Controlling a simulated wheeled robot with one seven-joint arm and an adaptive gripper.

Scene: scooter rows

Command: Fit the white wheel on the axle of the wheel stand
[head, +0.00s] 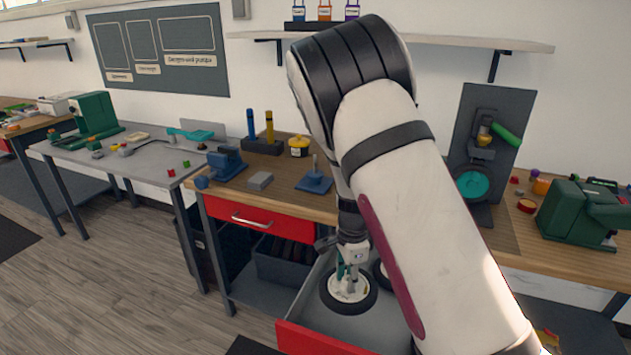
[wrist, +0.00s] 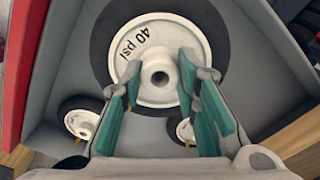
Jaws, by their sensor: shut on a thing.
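The white wheel (head: 345,290) has a black tyre and shows below my arm, over the open drawer. In the wrist view, the white wheel (wrist: 180,95) fills the upper middle, with "40 psi" on its face. My gripper (wrist: 159,75) is shut on its raised hub, with teal fingers on either side; it also shows in the head view (head: 350,272). I cannot tell whether the wheel touches the drawer floor. A blue base with a short upright pin, apparently the wheel stand (head: 314,184), is on the wooden bench, above and left of my gripper. Nothing is on its pin.
The open red-fronted drawer (head: 320,340) holds two other wheels, at left (wrist: 82,122) and right (wrist: 186,130). My arm hides part of the bench.

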